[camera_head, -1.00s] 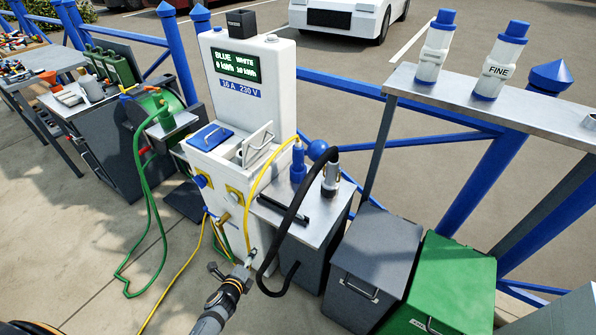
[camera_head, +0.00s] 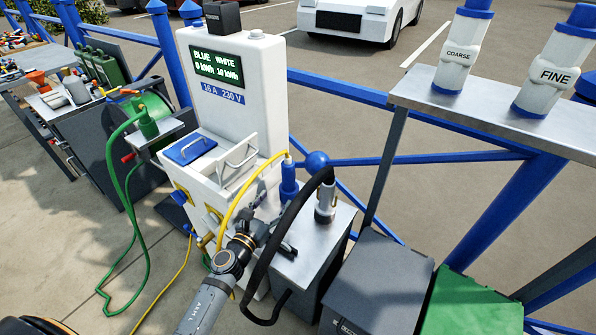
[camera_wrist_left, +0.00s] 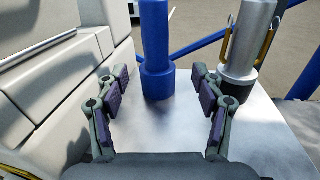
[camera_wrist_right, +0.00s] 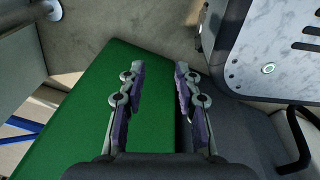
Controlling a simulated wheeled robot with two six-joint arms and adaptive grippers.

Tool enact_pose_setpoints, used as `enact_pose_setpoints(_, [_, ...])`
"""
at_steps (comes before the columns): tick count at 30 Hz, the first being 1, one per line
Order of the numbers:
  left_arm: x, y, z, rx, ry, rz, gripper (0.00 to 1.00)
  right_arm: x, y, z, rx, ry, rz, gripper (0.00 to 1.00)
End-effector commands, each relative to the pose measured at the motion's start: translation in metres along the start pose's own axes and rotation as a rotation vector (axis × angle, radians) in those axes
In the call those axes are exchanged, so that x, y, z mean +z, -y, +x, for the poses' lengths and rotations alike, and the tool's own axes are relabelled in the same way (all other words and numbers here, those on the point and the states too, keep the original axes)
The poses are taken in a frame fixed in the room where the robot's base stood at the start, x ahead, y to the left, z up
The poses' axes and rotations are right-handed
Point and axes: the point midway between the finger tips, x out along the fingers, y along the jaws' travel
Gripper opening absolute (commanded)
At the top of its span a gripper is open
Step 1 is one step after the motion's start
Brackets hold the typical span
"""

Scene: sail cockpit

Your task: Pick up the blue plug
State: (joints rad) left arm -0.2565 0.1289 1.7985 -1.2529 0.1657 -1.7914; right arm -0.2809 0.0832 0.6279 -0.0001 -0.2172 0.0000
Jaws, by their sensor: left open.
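The blue plug (camera_head: 289,182) stands upright on the metal top of a small grey cabinet, beside the white power post. A yellow cable runs to its top. In the left wrist view the blue plug (camera_wrist_left: 156,55) stands straight ahead, between and beyond the fingertips. My left gripper (camera_head: 276,216) is open and empty just in front of the plug; its spread fingers (camera_wrist_left: 155,88) do not touch it. My right gripper (camera_wrist_right: 160,75) shows only in the right wrist view, its fingers apart and empty above a green lid.
A grey plug (camera_head: 325,203) with a thick black cable stands right of the blue plug; the cable loops close to my left wrist. The white post (camera_head: 236,115) is close on the left. A green box (camera_head: 470,303) and a shelf (camera_head: 500,118) with white canisters are at right.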

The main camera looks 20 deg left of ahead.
Motion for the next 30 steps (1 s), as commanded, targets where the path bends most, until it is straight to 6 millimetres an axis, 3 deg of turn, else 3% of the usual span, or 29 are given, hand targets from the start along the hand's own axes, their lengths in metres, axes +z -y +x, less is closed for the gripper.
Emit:
enact_pose_setpoints(6, [0.0, 0.0, 0.003, 0.001, 0.0, -0.003, 0.68, 0.007, 0.0, -0.002, 0.0, 0.011, -0.001, 0.33])
enact_pose_setpoints(14, [0.0, -0.001, 0.045, 0.002, 0.0, -0.006, 0.68, 0.038, 0.003, -0.01, -0.005, 0.058, -0.001, 0.33])
enact_pose_setpoints(22, [-0.002, -0.002, 0.059, 0.001, 0.0, -0.004, 0.68, 0.014, 0.004, -0.009, -0.006, 0.022, 0.001, 0.33])
enact_pose_setpoints(30, [-0.004, -0.006, 0.101, 0.001, 0.0, -0.006, 0.68, 0.015, 0.004, -0.006, -0.006, 0.022, 0.001, 0.33])
